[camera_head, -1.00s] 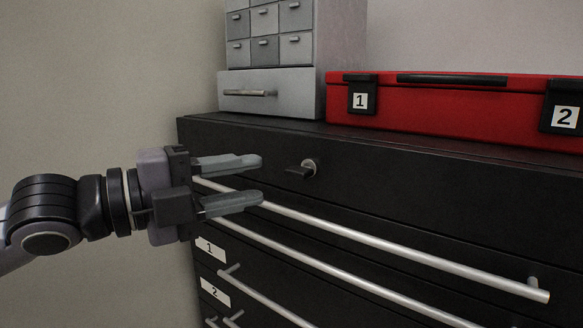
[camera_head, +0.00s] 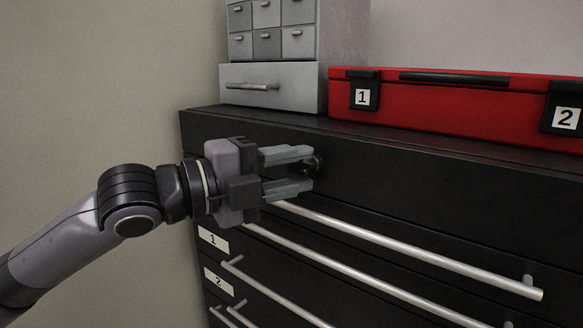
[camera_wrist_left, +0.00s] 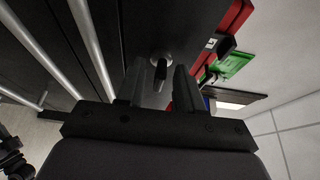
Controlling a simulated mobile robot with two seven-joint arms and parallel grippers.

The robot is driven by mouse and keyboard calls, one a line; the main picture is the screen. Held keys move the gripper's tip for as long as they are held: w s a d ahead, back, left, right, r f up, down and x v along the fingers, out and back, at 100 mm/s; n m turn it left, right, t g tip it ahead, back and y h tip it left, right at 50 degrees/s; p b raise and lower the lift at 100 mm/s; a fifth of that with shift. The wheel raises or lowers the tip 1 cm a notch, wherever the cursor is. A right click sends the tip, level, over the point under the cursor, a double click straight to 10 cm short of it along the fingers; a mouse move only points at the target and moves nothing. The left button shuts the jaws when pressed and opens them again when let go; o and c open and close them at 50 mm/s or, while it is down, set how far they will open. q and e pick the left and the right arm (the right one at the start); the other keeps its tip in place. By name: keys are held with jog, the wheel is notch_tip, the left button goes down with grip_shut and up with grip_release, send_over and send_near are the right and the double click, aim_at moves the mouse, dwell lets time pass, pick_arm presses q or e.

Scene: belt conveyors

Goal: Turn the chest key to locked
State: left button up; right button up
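The black tool chest (camera_head: 430,180) fills the middle and right of the head view. Its key (camera_head: 317,164) sits in the lock on the upper front panel, partly hidden by my fingers. In the left wrist view the dark key (camera_wrist_left: 161,72) stands out from its round silvery lock, between my finger ends. My left gripper (camera_head: 305,170) is open, its fingers pointing at the panel, one above and one below the key. I cannot tell whether either finger touches the key. My right gripper is not in view.
Long silver drawer handles (camera_head: 400,252) run across the chest just below the lock. A red case (camera_head: 440,105) and a grey small-drawer cabinet (camera_head: 270,88) stand on top. In the left wrist view a green object (camera_wrist_left: 235,65) lies beyond the red case.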

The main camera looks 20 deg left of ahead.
pick_arm(q)
grip_shut()
jog(key=shift+f, duration=0.1)
jog(key=n+b, duration=0.1)
jog(key=n, duration=0.1)
jog(key=n+t+h+b, duration=0.1)
jog(key=n, duration=0.2)
jog(key=shift+d+f+t, duration=0.1)
jog(key=shift+f+t, duration=0.05)
jog(key=shift+t, duration=0.15)
jog(key=n+t, duration=0.1)
jog(key=n, duration=0.3)
jog(key=shift+t, duration=0.4)
jog(key=n+t, duration=0.1)
jog(key=n, duration=0.1)
jog(key=n+t+y, duration=0.1)
jog(key=n, duration=0.2)
jog(key=shift+d+y, duration=0.1)
jog(key=shift+y, duration=0.2)
jog(key=n+t+y+p, duration=0.1)
jog(key=n+y, duration=0.1)
jog(key=n, duration=0.2)
jog(key=n+t+y+p, duration=0.1)
jog(key=n, duration=0.3)
jog(key=shift+s+d+y, duration=0.1)
jog(key=shift+y, duration=0.3)
jog(key=shift+f+n, duration=0.1)
jog(key=shift+n, duration=0.2)
